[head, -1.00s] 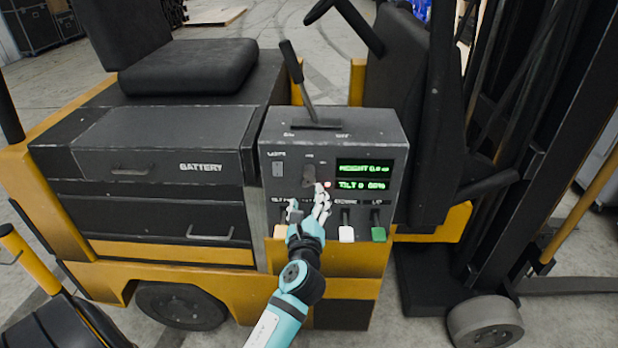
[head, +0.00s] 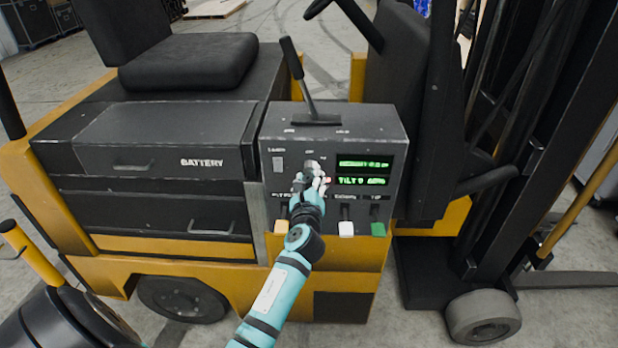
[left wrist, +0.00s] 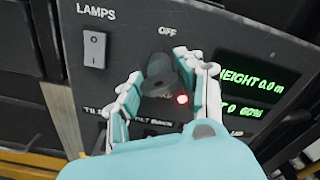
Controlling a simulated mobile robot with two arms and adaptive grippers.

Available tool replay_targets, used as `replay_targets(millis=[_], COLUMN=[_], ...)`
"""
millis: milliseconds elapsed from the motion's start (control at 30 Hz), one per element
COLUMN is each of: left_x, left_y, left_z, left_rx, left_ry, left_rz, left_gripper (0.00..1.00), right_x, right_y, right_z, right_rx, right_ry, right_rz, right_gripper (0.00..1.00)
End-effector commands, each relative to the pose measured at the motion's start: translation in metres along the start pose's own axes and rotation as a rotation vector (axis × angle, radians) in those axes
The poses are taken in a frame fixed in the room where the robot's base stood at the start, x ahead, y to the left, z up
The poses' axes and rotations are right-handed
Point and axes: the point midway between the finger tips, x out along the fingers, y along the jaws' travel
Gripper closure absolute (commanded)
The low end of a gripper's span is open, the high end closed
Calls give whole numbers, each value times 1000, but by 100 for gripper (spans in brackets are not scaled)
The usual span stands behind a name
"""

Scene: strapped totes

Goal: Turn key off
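The dark key (left wrist: 162,74) sits on the grey control panel (left wrist: 135,35) under the word OFF in the left wrist view. My left gripper (left wrist: 157,66) is open, with one finger on each side of the key; I cannot tell whether either finger touches it. A red light (left wrist: 182,99) glows just below and right of the key. In the head view my left gripper (head: 314,172) is in front of the panel (head: 370,128) and covers most of the key. My right gripper is in neither view.
A LAMPS switch (left wrist: 95,49) is left of the key and a green-lit display (left wrist: 248,82) is right of it. Below are levers with yellow, white (head: 346,228) and green (head: 378,229) ends. A tall black lever (head: 297,75) stands on top of the panel.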

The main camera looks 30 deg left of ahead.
Motion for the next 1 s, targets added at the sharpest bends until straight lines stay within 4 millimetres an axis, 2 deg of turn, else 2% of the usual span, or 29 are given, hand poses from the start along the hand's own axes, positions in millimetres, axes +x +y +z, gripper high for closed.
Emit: replay_targets(millis=[33, 233, 667, 1000], left_x=[0, 0, 0, 0], left_y=[0, 0, 0, 1], left_z=[0, 0, -1, -2], left_rx=[0, 0, -96, -377], left_ry=[0, 0, 0, -1], left_rz=[0, 0, 0, 0], left_gripper=[70, 97, 97, 97], right_x=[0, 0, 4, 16], right_y=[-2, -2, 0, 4], right_z=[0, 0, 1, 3], right_rx=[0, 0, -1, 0], right_ry=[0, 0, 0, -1], right_rz=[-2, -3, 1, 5], right_gripper=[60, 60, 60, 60])
